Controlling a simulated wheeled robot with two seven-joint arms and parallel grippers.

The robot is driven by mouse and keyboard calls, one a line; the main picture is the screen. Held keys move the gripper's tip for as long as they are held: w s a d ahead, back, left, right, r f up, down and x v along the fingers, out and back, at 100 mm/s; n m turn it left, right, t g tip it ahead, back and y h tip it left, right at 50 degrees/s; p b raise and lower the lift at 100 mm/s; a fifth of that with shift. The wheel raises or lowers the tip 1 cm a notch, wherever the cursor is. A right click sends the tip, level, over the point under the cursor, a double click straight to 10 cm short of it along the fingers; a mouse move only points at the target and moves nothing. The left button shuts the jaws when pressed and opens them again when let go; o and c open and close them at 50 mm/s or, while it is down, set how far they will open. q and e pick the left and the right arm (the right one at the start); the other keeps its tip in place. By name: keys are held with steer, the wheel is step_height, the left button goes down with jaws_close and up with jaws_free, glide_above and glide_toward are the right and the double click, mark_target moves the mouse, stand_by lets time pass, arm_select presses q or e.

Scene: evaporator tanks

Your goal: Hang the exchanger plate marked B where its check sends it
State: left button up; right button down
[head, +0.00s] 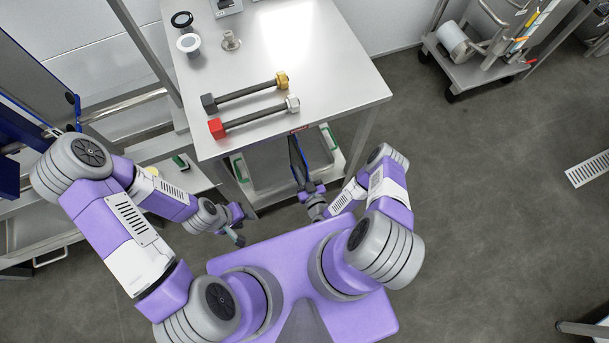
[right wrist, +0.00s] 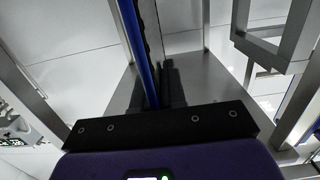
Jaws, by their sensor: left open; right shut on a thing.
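My right gripper (head: 312,188) is shut on a thin dark exchanger plate with a blue edge (head: 299,157), seen nearly edge-on in front of the steel table. In the right wrist view the plate (right wrist: 146,55) rises from behind the dark gripper bar, blue edge to the left and dark ribbed side to the right. I cannot read a mark or a check result on it. My left gripper (head: 238,224) is open and empty, low and to the left of the plate. Dark blue parts (head: 15,150) stand at the far left; I cannot tell what they are.
The steel table (head: 340,75) carries two bars with coloured nuts (head: 252,116), a black ring (head: 182,19), a white ring (head: 189,43) and a metal fitting (head: 230,40). A tray with green handles (head: 262,184) sits below. A cart (head: 475,62) stands upper right. Right-hand floor is mostly clear.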

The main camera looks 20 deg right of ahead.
mark_target(293, 151)
steer(key=shift+w+a+b, duration=0.1)
steer(key=shift+w+b, duration=0.25)
steer(key=shift+w, duration=1.75)
steer(key=shift+w+b, duration=0.75)
steer(key=shift+w, duration=1.75)
steer(key=shift+f+b, duration=0.6)
steer(key=shift+f, duration=0.15)
steer(key=c, duration=1.1)
jaws_free()
steer(key=shift+s+f, duration=0.1)
